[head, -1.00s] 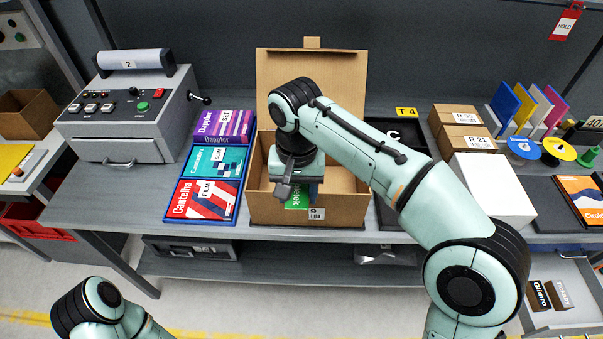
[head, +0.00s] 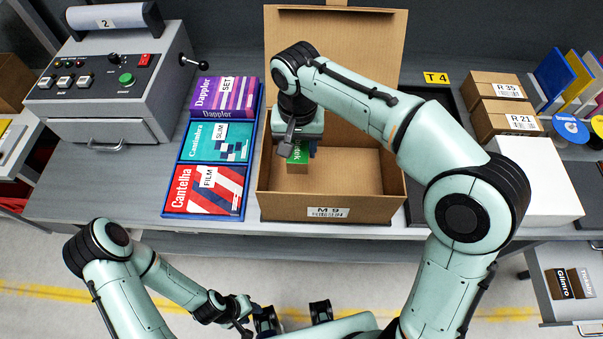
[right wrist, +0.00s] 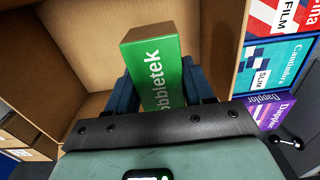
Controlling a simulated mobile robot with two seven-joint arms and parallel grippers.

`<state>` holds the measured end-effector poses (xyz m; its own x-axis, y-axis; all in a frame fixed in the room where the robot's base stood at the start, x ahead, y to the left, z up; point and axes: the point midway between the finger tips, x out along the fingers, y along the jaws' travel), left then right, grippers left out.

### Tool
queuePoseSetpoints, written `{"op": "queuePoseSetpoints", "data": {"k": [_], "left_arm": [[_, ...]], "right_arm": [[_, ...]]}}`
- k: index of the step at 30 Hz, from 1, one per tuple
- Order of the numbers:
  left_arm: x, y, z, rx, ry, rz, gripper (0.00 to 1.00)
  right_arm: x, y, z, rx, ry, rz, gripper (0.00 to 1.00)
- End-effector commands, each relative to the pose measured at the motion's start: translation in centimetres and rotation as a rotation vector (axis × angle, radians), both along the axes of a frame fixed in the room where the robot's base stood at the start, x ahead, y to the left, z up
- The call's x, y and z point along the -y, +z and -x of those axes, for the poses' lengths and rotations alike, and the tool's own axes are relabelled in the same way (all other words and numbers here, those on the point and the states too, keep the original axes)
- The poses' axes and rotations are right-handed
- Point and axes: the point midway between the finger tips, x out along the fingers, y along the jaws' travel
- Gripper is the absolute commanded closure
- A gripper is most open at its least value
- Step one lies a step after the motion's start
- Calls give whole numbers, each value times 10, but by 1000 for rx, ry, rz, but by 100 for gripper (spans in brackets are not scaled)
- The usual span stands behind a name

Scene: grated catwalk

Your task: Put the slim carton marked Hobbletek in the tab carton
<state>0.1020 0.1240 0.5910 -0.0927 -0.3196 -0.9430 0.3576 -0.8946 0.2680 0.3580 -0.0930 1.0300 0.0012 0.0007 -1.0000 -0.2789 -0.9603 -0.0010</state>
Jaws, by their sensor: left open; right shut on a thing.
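The tab carton (head: 333,211) is an open brown box labelled M 9 on the bench, its lid raised at the back. My right gripper (head: 300,146) is over its left part, pointing down, shut on the slim green Hobbletek carton (head: 297,160). In the right wrist view the Hobbletek carton (right wrist: 155,65) sits between the two blue fingers, its white lettering partly hidden by the gripper. Brown carton walls surround it. I cannot tell whether it touches the carton floor. My left gripper (head: 292,317) is open and low at the bottom edge, in front of the bench.
A blue tray (head: 164,208) with Dappler, Cantimbra and Cantelha boxes stands close left of the tab carton. A grey machine (head: 100,85) is further left. Small R 35 and R 21 cartons (head: 505,117) and a white box (head: 535,180) are at right, beyond my right arm.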

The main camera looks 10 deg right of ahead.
Motion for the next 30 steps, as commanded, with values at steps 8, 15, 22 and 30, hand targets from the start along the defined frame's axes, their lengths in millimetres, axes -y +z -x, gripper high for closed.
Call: {"op": "queuePoseSetpoints", "data": {"k": [8, 15, 22, 30], "left_arm": [[0, -13, 5, -6, 0, 0, 57], [0, -15, 6, -7, 0, 0, 57], [0, -19, 8, -8, -1, 0, 57], [0, -19, 7, -8, -1, 0, 57]], "right_arm": [[1, -64, 0, -2, -1, 1, 80], [0, -86, 0, -1, 0, 2, 80], [0, -116, 0, 0, 0, 1, 80], [0, -117, -1, 2, 0, 0, 80]]}}
